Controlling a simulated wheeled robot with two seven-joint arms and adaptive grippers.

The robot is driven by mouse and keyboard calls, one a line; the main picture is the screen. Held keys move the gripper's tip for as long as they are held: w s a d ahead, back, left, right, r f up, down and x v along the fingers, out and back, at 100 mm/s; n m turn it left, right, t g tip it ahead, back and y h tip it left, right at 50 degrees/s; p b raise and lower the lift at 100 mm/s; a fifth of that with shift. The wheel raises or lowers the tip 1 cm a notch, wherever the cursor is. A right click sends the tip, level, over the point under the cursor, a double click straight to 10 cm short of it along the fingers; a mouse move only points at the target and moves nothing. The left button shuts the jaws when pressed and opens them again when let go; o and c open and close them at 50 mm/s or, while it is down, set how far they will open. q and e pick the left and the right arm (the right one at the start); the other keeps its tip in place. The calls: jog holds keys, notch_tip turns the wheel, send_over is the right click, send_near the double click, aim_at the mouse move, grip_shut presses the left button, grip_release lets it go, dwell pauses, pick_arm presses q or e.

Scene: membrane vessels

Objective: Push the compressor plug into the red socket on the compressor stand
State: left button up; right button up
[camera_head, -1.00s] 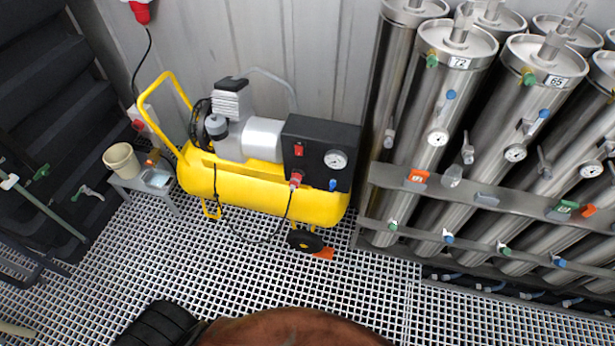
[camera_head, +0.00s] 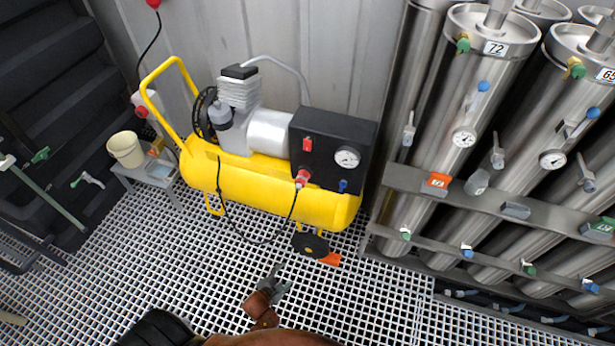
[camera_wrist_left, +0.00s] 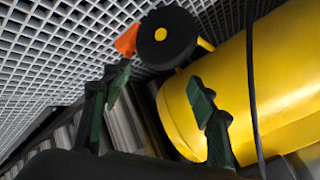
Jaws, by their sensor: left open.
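The yellow compressor (camera_head: 270,190) stands on the grating, with a black control panel (camera_head: 330,150) at its right end. A red socket (camera_head: 302,175) is low on the panel's front. A pale plug (camera_head: 306,185) sits at its mouth, and a black cable (camera_head: 285,225) hangs from it in a loop. I cannot tell how deep the plug is seated. My left gripper (camera_head: 277,284) is open and empty, over the grating below the compressor, apart from the plug. In the left wrist view its open fingers (camera_wrist_left: 158,78) face the black wheel and yellow tank. My right gripper is not in view.
The black wheel (camera_head: 311,244) has an orange chock (camera_head: 330,259) beside it. Steel membrane vessels (camera_head: 450,130) stand in a rack on the right. A beige bucket (camera_head: 126,150) is on a small stand at left. The grating in front of the compressor is mostly clear.

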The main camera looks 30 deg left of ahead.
pick_arm(q)
jog(key=w+a+r+m+t+b, duration=0.2)
jog(key=w+r+b, duration=0.1)
jog(key=w+r, duration=0.5)
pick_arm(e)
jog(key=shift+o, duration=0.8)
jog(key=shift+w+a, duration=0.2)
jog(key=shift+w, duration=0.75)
pick_arm(q)
jog(key=m+t+y+b, duration=0.3)
jog(key=m+t+b, duration=0.2)
jog(key=t+b, duration=0.1)
send_near(302, 180)
jog(key=shift+w+a+f, duration=0.3)
jog(key=shift+w+f, duration=0.2)
jog(key=shift+w+a+f, duration=0.3)
jog(key=shift+w+f, duration=0.2)
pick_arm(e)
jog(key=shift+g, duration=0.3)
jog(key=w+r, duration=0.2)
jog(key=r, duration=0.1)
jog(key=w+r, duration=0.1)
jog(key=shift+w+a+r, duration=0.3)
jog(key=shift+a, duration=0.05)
pick_arm(q)
jog(key=shift+w, duration=0.1)
